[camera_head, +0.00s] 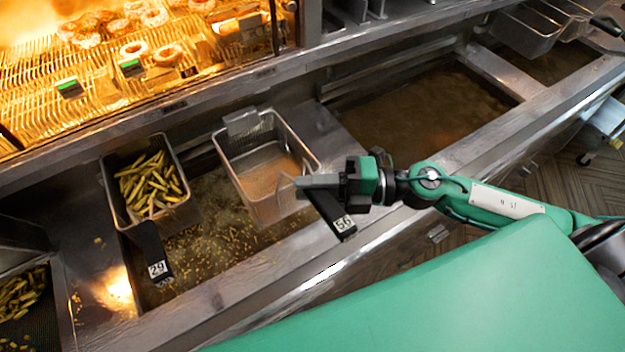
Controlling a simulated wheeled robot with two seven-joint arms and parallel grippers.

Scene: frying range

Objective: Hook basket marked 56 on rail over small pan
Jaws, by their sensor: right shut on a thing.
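The basket marked 56 (231,157) is an empty metal mesh basket over the left fryer pan (213,265), which holds oil with floating crumbs. Its hook plate (241,122) is at the back near the rail (196,128); I cannot tell whether they touch. Its dark handle, with the 56 tag (343,224), slopes toward the front edge. My right gripper (318,184) comes in from the right and is shut on this handle, hiding part of it. My left gripper is not in view.
Basket 29 (182,217), full of fries, hangs just left of basket 56. A wider oil pan (420,115) lies to the right, and more baskets (527,32) stand at the far right. A lit rack of doughnuts (100,75) is behind. A fries tray (62,305) is front left.

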